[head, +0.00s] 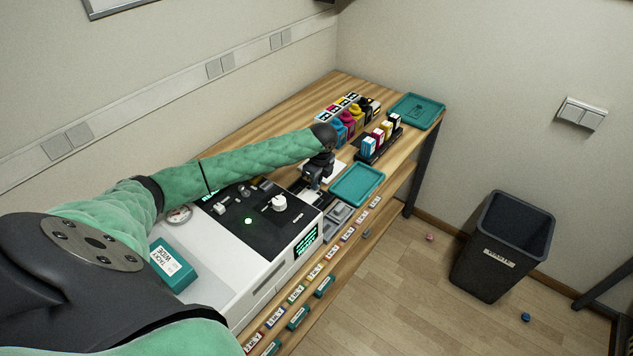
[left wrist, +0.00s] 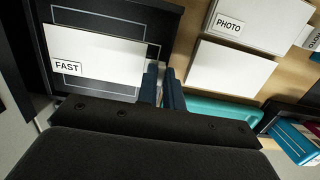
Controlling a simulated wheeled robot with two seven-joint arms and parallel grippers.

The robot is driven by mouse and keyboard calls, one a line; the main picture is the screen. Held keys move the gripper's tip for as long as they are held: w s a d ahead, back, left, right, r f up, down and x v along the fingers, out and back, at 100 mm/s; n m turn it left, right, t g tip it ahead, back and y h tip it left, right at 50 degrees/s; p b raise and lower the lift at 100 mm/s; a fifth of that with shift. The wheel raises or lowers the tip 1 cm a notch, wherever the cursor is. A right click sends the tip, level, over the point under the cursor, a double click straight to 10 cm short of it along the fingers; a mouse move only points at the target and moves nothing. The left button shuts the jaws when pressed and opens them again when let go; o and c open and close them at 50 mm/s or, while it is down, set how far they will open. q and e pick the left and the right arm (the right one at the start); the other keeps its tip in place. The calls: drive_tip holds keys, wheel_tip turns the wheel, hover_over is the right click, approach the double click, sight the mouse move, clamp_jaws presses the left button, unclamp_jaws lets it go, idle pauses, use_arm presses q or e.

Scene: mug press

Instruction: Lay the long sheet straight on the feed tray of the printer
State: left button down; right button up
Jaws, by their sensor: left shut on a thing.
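A long white sheet (left wrist: 100,55) labelled FAST lies over the dark feed tray (left wrist: 80,14) in the left wrist view. Its long edges are slightly tilted against the pale outlines on the tray. My left gripper (left wrist: 165,88) is shut at the sheet's right end, with the fingers hiding that edge. I cannot tell whether the sheet lies fully flat on the tray. In the head view my left gripper (head: 314,183) is at the right end of the white and black printer (head: 240,228), and it hides most of the sheet. My right gripper is not in view.
White paper stacks (left wrist: 232,75), one labelled PHOTO (left wrist: 262,22), lie right of the feed tray. A teal tray (head: 357,184) is close to the gripper on the bench. Ink bottles (head: 348,120) and cartridges (head: 381,135) stand behind. A dark bin (head: 503,247) stands on the floor.

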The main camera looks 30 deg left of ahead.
use_arm(q)
drive_tip(key=c, duration=1.5)
unclamp_jaws()
drive_tip(key=shift+c, duration=0.2)
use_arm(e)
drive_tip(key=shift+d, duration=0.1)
use_arm(q)
drive_tip(key=shift+r, duration=0.1)
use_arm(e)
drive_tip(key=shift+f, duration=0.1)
use_arm(q)
drive_tip(key=shift+r, duration=0.25)
wheel_tip(320, 180, up, 11)
drive_tip(key=d+b, duration=0.1)
drive_tip(key=b, duration=0.3)
drive_tip(key=shift+d+r, duration=0.2)
drive_tip(key=shift+d, duration=0.05)
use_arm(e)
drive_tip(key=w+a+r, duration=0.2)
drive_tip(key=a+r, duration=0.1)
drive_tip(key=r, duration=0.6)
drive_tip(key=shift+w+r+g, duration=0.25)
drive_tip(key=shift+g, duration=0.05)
